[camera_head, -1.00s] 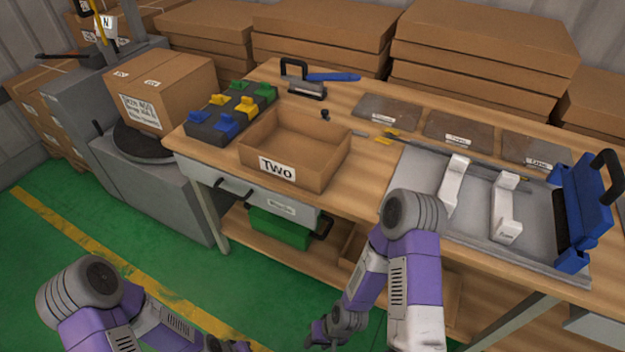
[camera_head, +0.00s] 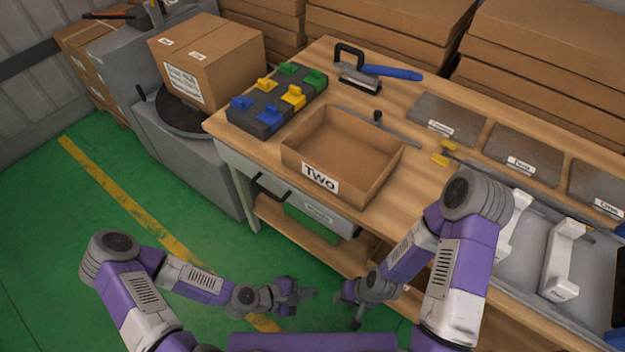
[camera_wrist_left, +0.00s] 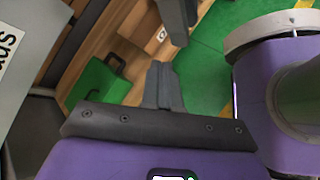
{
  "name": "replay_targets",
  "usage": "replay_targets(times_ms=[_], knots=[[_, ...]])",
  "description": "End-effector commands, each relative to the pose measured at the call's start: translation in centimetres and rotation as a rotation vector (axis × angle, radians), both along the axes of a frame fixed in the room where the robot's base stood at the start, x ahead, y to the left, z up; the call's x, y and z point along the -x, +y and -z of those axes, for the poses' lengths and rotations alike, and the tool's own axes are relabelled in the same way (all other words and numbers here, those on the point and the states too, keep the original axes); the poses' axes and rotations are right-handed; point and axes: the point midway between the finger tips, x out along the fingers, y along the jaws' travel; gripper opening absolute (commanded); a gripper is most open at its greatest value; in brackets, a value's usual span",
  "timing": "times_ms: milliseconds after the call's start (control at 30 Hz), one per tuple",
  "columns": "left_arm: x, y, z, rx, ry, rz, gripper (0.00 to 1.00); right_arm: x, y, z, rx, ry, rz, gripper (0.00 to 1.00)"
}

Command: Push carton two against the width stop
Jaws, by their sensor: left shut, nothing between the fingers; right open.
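Carton two (camera_head: 342,158) is an open, empty brown box with a "TWO" label on its front wall. It sits on the wooden workbench near its front edge. A grey bar with a black knob (camera_head: 378,117) lies just behind the carton, possibly the width stop; whether they touch is hidden. My left gripper (camera_head: 306,292) is shut and empty, below bench height in front of the bench. It also shows in the left wrist view (camera_wrist_left: 164,88). My right gripper (camera_head: 350,307) is open and empty, close to the right of the left one. Both are apart from the carton.
A block with coloured clips (camera_head: 278,102) stands left of the carton. A blue-handled tool (camera_head: 385,72) lies behind. Labelled plates (camera_head: 448,116) and a grey tray with white brackets (camera_head: 562,262) are to the right. A closed carton (camera_head: 207,62) stands left. Green floor is clear in front.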

Motion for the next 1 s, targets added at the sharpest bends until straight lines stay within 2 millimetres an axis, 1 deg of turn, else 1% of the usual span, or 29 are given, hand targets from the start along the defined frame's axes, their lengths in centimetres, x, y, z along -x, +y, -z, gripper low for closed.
replay_targets(times_ms=[33, 133, 200, 300, 400, 500, 633, 767, 1000], knots=[[-1.3, -0.2, -2.8, 0.108, 0.040, -0.121, 0.00, 0.0, 0.0, -1.4, 0.000, -0.001, 0.000, 0.43], [-4.2, 0.4, -7.4, 0.328, 0.103, -0.337, 0.00, 0.0, 0.0, -2.7, 0.000, -0.001, 0.000, 0.43], [-6.1, 1.5, -10.5, 0.473, 0.134, -0.464, 0.00, 0.0, 0.0, -3.5, 0.000, -0.001, 0.000, 0.43], [-8.3, 3.6, -14.1, 0.649, 0.160, -0.604, 0.00, 0.0, 0.0, -4.3, 0.000, -0.001, 0.000, 0.43], [-9.7, 5.5, -16.6, 0.777, 0.169, -0.693, 0.00, 0.0, 0.0, -4.8, 0.000, -0.001, 0.000, 0.43], [-10.4, 6.8, -17.9, 0.851, 0.173, -0.737, 0.00, 0.0, 0.0, -5.1, 0.000, -0.001, 0.000, 0.43], [-11.0, 7.0, -18.4, 0.882, 0.176, -0.753, 0.00, 0.0, 0.0, -5.0, 0.000, -0.001, 0.000, 0.43], [-11.9, 6.2, -18.3, 0.881, 0.178, -0.749, 0.00, 0.0, 0.0, -4.9, 0.000, -0.001, 0.000, 0.43], [-14.8, 3.9, -18.4, 0.879, 0.176, -0.747, 0.00, 0.0, 0.0, -4.8, 0.000, -0.001, 0.000, 0.43]])
